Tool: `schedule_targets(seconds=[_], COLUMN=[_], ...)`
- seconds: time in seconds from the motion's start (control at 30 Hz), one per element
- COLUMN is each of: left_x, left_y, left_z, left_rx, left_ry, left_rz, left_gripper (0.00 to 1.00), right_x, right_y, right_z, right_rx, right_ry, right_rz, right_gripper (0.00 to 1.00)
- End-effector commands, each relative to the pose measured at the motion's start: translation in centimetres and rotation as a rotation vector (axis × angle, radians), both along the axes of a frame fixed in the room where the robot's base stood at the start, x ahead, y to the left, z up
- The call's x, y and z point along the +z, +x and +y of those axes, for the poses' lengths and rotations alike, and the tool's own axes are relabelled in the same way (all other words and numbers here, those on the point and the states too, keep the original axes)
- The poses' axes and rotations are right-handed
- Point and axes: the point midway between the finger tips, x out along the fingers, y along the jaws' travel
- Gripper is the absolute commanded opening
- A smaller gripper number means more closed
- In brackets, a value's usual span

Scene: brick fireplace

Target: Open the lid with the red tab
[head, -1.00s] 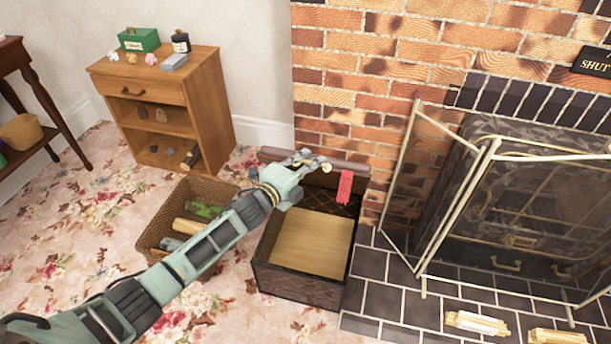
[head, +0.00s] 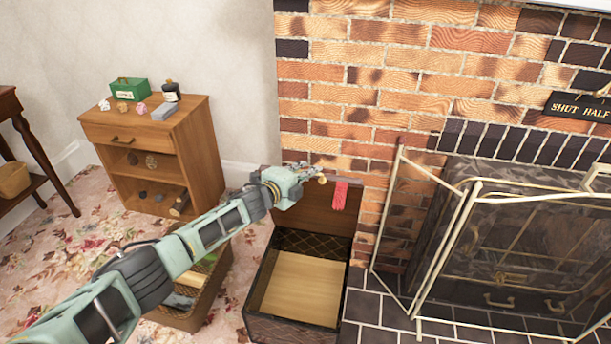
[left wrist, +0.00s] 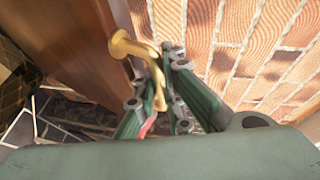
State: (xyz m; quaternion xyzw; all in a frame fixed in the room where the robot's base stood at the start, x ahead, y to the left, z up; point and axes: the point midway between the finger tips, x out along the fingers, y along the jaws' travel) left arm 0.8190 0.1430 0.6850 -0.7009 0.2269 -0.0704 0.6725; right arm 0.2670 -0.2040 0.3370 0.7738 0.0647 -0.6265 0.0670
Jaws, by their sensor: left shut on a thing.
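The box (head: 250,325) is dark, patterned and open-topped, with a pale wooden bottom inside. Its brown lid (head: 318,224) stands raised at the back, close to the brick wall, and shows as a brown panel in the left wrist view (left wrist: 80,40). The red tab (head: 339,196) hangs near the lid's upper edge. My left gripper (head: 318,175) is at that edge, left of the tab. In the left wrist view its fingers (left wrist: 160,90) are closed around a brass handle (left wrist: 128,46) beside the lid. A little red shows between the fingers. My right gripper is not in view.
A wicker basket (head: 205,300) stands left of the box, partly behind my left arm. A wooden cabinet (head: 150,135) with small items is at the back left. A folding fire screen (head: 450,225) stands on the dark tiles to the right. The brick wall (head: 330,100) is close behind the lid.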

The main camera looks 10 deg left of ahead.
Motion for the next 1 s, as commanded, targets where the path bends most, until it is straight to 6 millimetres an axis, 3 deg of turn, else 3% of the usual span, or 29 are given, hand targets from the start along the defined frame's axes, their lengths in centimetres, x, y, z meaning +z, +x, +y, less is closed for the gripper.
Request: schedule_targets(seconds=[0.33, 0.37, 0.57, 1.0], left_x=[0.63, 0.63, 0.45, 0.21], left_y=[0.23, 0.23, 0.16, -0.32], left_z=[-0.07, -0.07, -0.07, 0.24], left_rx=[-0.002, -0.002, -0.002, 0.0], left_ry=[-0.001, -0.001, -0.001, 0.0], left_rz=[-0.01, -0.01, -0.006, -0.002], left_gripper=[0.0, 0.1, 0.27, 0.28], right_x=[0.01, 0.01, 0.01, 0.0], right_y=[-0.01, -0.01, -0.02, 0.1], right_z=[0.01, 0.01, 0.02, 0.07], right_rx=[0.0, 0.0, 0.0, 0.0], right_ry=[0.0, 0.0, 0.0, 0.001], right_rz=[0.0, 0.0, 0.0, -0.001], right_gripper=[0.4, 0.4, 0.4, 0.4])
